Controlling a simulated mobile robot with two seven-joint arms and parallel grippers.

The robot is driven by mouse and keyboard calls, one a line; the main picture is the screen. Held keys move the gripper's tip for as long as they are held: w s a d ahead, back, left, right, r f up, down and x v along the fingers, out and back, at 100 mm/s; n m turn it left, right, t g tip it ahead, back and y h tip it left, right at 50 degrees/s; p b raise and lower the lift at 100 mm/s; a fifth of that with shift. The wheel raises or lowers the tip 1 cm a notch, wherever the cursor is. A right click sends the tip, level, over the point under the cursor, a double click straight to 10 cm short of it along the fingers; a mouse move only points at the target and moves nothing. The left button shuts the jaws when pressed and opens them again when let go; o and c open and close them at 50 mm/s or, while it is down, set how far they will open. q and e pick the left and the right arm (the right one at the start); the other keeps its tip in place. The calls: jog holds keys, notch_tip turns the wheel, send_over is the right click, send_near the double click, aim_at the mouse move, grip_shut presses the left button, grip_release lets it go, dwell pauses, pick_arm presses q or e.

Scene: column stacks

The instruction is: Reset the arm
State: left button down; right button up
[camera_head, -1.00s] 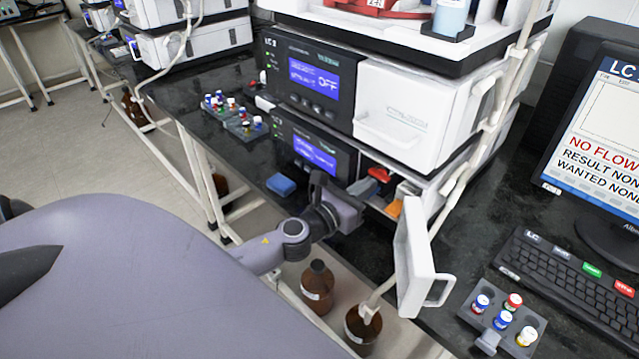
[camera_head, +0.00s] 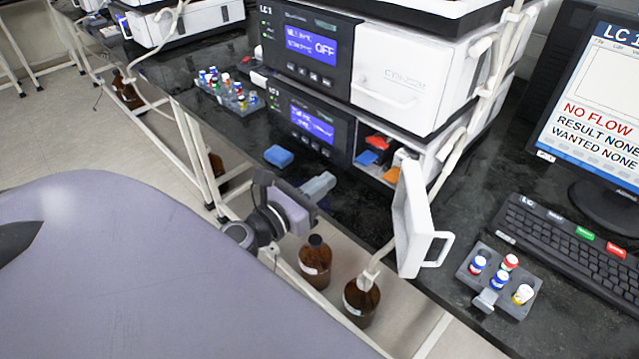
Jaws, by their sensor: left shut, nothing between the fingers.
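My left arm reaches in at the lower centre, and my left gripper (camera_head: 326,185) is over the front edge of the black bench (camera_head: 345,222). Its grey fingers are together and hold nothing. It points right, toward the open column compartment of the lower instrument (camera_head: 312,125), and is apart from it. My right gripper is not in view.
The open white compartment door (camera_head: 412,218) sticks out right of my gripper. Colored blocks (camera_head: 377,143) lie inside the compartment; a blue block (camera_head: 279,156) lies on the bench. Brown bottles (camera_head: 315,262) stand below the edge. A vial rack (camera_head: 500,278), keyboard (camera_head: 570,245) and monitor (camera_head: 595,110) are right.

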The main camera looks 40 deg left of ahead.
pick_arm(q)
jog(key=shift+s, duration=0.3)
jog(key=s+d+f+n+g+p, duration=0.2)
jog(key=s+d+f+n, duration=0.3)
jog(key=n, duration=1.2)
jog(key=s+d+f+n+g+p, duration=0.3)
jog(key=s+f+n, duration=0.6)
jog(key=n, duration=0.8)
jog(key=d+g, duration=0.2)
jog(key=d, duration=0.1)
jog(key=shift+d+n+g+h, duration=0.25)
jog(key=shift+n+g+h, duration=0.05)
jog(key=shift+n, duration=0.1)
jog(key=shift+a, duration=0.15)
